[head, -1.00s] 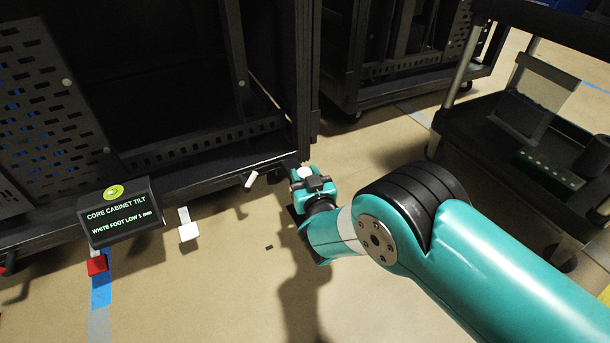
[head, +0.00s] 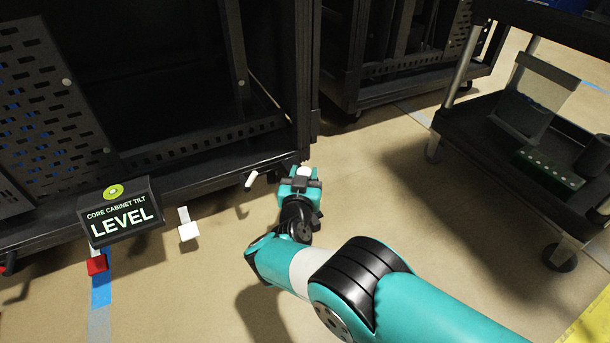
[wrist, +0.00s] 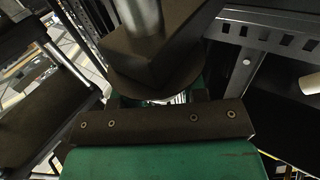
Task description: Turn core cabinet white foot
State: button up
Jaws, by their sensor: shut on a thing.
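The core cabinet (head: 150,181) is a black open rack at the upper left. My gripper (head: 304,176) is low at its near right corner in the head view. In the wrist view my gripper (wrist: 155,110) is shut on the cabinet's foot (wrist: 152,50), a dark angular block under a grey metal stem. I take this as the white foot; the jaws hide part of it. A tilt display (head: 120,213) in front of the cabinet reads "CORE CABINET TILT LEVEL".
A white lever-like piece (head: 251,180) sticks out left of my gripper. A black cart (head: 480,135) stands at right. A second rack (head: 350,85) is behind. Floor in front is free.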

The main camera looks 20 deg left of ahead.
jog(key=shift+a+h, duration=0.1)
jog(key=shift+h, duration=0.3)
jog(key=o, duration=0.9)
jog(key=shift+s+r+p, duration=0.1)
jog(key=shift+s+p, duration=0.4)
jog(key=shift+p, duration=0.05)
jog(key=p+v, duration=1)
jog(key=v, duration=0.6)
jog(key=shift+s+f, duration=0.2)
jog(key=shift+f, duration=0.1)
